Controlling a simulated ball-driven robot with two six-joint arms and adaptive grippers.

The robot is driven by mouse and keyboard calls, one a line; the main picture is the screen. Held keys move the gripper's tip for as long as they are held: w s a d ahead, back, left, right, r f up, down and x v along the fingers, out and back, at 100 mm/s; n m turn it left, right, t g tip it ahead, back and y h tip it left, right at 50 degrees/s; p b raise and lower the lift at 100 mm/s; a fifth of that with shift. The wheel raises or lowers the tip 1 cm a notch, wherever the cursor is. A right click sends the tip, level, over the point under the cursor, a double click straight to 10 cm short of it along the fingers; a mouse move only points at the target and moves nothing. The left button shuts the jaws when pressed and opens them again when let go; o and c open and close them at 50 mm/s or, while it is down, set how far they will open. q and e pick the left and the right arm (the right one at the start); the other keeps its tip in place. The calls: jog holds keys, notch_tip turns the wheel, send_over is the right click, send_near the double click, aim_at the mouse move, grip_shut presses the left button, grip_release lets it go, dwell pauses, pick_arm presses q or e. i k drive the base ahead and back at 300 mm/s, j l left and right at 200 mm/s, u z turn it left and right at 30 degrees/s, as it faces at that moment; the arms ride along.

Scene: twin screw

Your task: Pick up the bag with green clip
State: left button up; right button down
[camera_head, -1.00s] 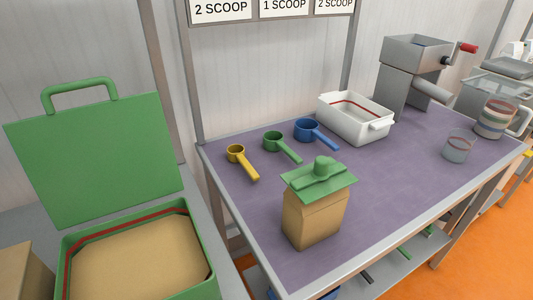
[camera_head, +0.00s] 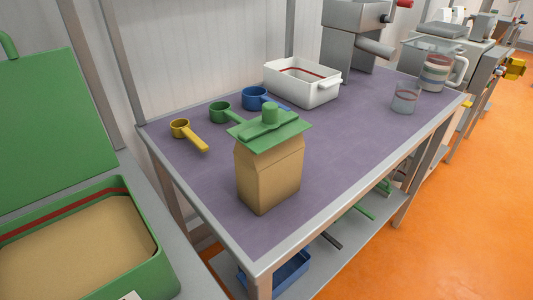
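The brown paper bag (camera_head: 270,178) stands upright near the front edge of the purple-topped table. A flat green clip (camera_head: 268,135) with a raised round knob sits across its top. Neither of my grippers shows in the head view.
The purple table (camera_head: 345,150) also holds a yellow scoop (camera_head: 188,134), a green scoop (camera_head: 222,112), a blue scoop (camera_head: 258,98), a white bin (camera_head: 303,84), a metal grinder (camera_head: 350,45) and a clear cup (camera_head: 405,97). An open green box (camera_head: 140,270) stands left. Orange floor (camera_head: 440,210) is free at right.

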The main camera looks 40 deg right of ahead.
aim_at(265, 180)
jog(key=l+u, duration=0.1)
jog(key=l, duration=0.25)
jog(key=k+l+u, duration=0.15)
jog(key=l, duration=0.2)
jog(key=k+l+u, duration=0.1)
jog(key=l, duration=0.25)
jog(key=k+l+u, duration=0.1)
jog(key=l, duration=0.25)
